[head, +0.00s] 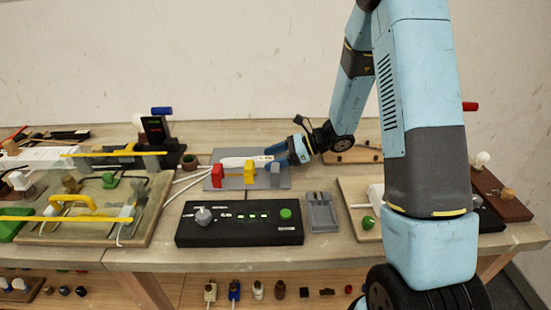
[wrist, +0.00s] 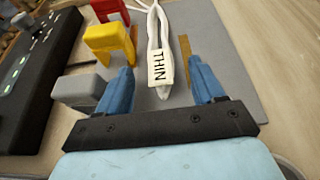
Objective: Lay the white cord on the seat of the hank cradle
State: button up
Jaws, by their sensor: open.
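The white cord (wrist: 153,28) is a folded hank with a tag reading "THIN". It lies over a grey board (head: 219,182), and it also shows in the head view (head: 243,161). My gripper (wrist: 160,68) is open, with one blue finger on each side of the cord and gaps between. In the head view my gripper (head: 290,152) is at the right end of the cord. I cannot tell for certain which piece is the hank cradle; a small grey holder with upright posts (head: 321,213) stands in front of the board.
Red (head: 217,175), yellow (head: 249,172) and grey (head: 272,178) blocks stand on the board close to the cord. A black control box (head: 240,234) with a green button is in front. A wooden panel with a yellow handle (head: 72,202) is at left.

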jog(key=v, duration=1)
jog(key=shift+d+r, duration=0.2)
jog(key=shift+d, duration=0.1)
jog(key=shift+s+d+r, duration=0.1)
jog(key=shift+d+r, duration=0.2)
jog(key=shift+d, duration=0.05)
jog(key=s+d+r+n+t+h, duration=0.1)
jog(key=s+d+r+n+h, duration=0.2)
jog(key=s+r+n, duration=0.3)
jog(key=s+d+r+n+t+h, duration=0.2)
jog(key=s+r+n+h, duration=0.4)
jog(key=s+r, duration=0.2)
jog(key=s+d+r+n+t+h, duration=0.2)
jog(key=s+r+n, duration=0.4)
jog(key=s, duration=0.5)
jog(key=d+r+h, duration=0.1)
jog(key=h, duration=0.1)
jog(key=shift+d+h, duration=0.3)
jog(key=shift+d, duration=0.05)
